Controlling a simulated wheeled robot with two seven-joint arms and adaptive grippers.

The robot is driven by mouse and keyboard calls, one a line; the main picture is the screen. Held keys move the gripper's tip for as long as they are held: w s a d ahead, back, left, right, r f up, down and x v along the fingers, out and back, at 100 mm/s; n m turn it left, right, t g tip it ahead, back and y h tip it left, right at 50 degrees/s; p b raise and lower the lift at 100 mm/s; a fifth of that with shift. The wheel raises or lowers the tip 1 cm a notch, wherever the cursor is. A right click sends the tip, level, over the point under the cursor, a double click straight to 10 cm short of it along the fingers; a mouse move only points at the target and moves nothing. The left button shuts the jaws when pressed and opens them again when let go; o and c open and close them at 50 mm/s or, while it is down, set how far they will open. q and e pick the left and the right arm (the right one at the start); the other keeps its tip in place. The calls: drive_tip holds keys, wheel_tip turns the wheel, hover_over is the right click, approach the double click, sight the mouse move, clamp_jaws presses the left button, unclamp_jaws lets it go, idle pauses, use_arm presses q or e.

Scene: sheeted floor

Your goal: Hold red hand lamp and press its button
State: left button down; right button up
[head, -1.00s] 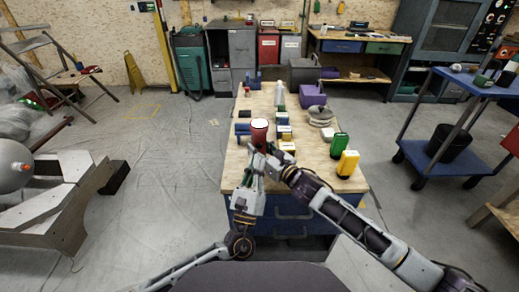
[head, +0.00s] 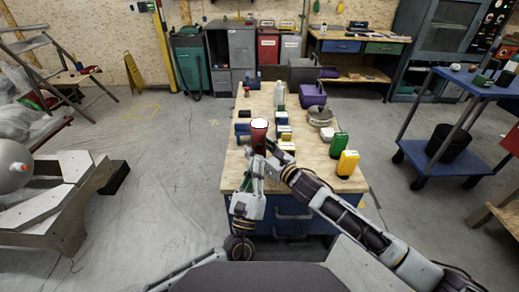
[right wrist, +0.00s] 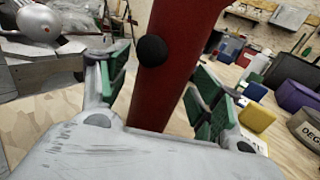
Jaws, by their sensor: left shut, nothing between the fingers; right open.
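The red hand lamp (head: 259,134) stands upright at the near part of the wooden workbench, its top pale and lit. In the right wrist view the red lamp body (right wrist: 172,80) rises between my right gripper's green-padded fingers (right wrist: 158,92), with its round black button (right wrist: 151,50) facing the camera. Those fingers are open, one on each side of the body; contact is not clear. My right gripper (head: 271,163) also shows in the head view, below the lamp. My left gripper (head: 252,169) is shut and empty, close to the lamp's lower left.
The workbench (head: 315,178) carries a green container (head: 339,146), a yellow container (head: 347,163), a purple case (head: 312,95) and several small boxes behind the lamp. A blue cart (head: 470,85) stands to the right.

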drive_tip(key=shift+s+d, duration=0.1)
drive_tip(key=shift+v, duration=5.85)
drive_tip(key=shift+s, duration=0.1)
